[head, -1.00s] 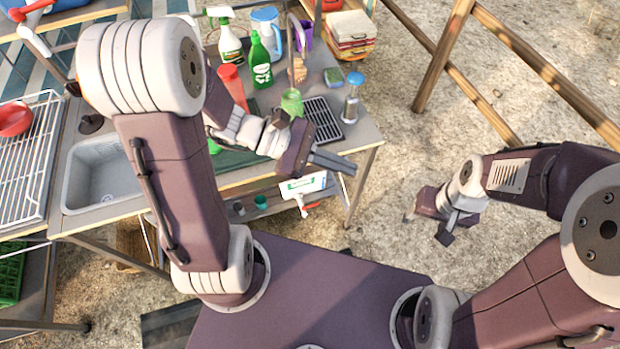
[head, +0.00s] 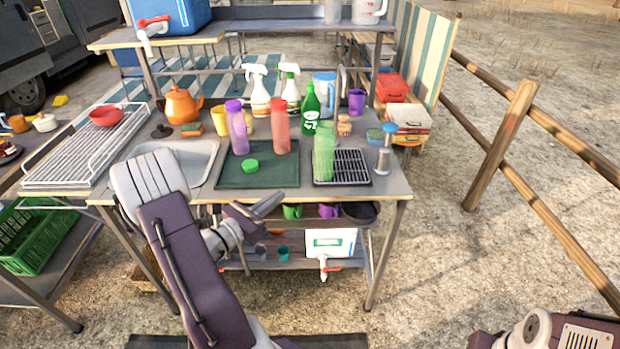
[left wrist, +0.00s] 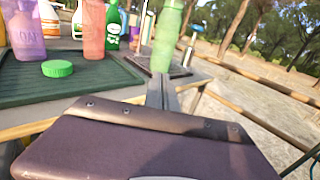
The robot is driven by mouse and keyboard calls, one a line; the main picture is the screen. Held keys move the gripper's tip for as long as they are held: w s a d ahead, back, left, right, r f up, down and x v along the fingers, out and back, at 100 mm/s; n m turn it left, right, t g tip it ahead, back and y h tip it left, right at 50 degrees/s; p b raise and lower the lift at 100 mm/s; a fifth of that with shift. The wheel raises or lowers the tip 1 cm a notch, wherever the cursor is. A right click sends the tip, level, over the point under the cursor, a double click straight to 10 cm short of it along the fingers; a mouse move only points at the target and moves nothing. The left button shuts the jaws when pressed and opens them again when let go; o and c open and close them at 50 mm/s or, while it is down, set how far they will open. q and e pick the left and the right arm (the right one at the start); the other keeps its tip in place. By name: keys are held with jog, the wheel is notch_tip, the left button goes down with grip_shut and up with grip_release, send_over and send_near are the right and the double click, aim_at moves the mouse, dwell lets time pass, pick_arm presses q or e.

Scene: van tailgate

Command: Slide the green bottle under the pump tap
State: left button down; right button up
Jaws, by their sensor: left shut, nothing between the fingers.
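The translucent green bottle (head: 324,150) stands upright at the left part of the black drip tray (head: 350,168). It also shows in the left wrist view (left wrist: 167,38), beyond my fingertips. The thin metal pump tap (head: 341,88) rises behind the tray, partly hidden by bottles; whether its spout is over the green bottle, I cannot tell. My left gripper (head: 272,203) is shut and empty, in front of the table's front edge and apart from the bottle. Its fingers (left wrist: 161,94) show shut in the left wrist view. My right gripper is cut off at the bottom right; its fingers are not visible.
A purple bottle (head: 238,128) and a red bottle (head: 281,128) stand on the dark green mat (head: 228,180) with a green lid (head: 250,165). A dark green soap bottle (head: 311,110) stands behind. A clear dispenser (head: 384,150) stands right of the tray. A sink (head: 185,155) is left.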

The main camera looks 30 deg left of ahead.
aim_at(316, 168)
pick_arm(q)
jog(key=w+d, duration=0.1)
jog(key=w, duration=0.8)
jog(key=w+d, duration=0.1)
jog(key=w, duration=0.3)
jog(key=shift+w+d, duration=0.35)
pick_arm(e)
jog(key=shift+r, duration=0.1)
